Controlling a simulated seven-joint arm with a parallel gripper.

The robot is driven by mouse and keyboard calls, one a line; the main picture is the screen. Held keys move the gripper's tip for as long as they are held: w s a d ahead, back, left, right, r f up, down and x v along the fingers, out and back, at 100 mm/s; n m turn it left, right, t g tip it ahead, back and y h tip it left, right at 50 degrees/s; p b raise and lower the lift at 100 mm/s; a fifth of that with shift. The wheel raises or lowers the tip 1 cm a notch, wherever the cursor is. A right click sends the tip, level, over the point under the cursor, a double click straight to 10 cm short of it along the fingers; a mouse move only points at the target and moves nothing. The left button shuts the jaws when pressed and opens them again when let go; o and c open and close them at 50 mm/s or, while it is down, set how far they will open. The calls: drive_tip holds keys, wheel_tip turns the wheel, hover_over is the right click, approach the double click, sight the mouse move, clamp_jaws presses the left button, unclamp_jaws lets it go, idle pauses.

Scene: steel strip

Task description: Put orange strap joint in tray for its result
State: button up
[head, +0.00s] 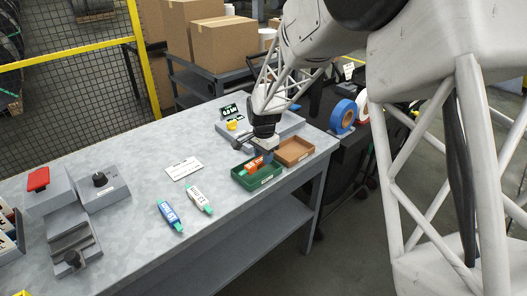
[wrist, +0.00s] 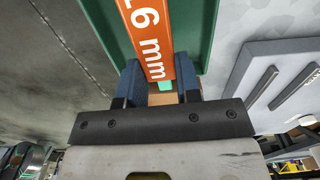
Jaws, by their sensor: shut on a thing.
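The orange strap joint (head: 253,165) is held in my gripper (head: 268,154) within the outline of the green tray (head: 262,186). The wrist view shows the orange joint (wrist: 151,30) between the two blue fingers, with white print ending in "6 mm" and a bit of green at its near end. The green tray (wrist: 112,30) lies behind it. I cannot tell whether the joint touches the tray floor. The brown tray (head: 305,147) stands right beside the green one; it appears empty. The tray labels are too small to read.
A blue strap joint (head: 170,215) and a white one (head: 199,198) lie on the metal bench (head: 130,175), near a white printed card (head: 184,168). A grey device (head: 290,123) with a small display stands behind the trays. Grey control boxes (head: 103,186) are at left.

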drive_tip(key=shift+f, duration=1)
drive_tip(key=shift+f, duration=0.3)
drive_tip(key=o, duration=1)
drive_tip(key=shift+r, duration=0.15)
drive_tip(key=shift+r, duration=3.75)
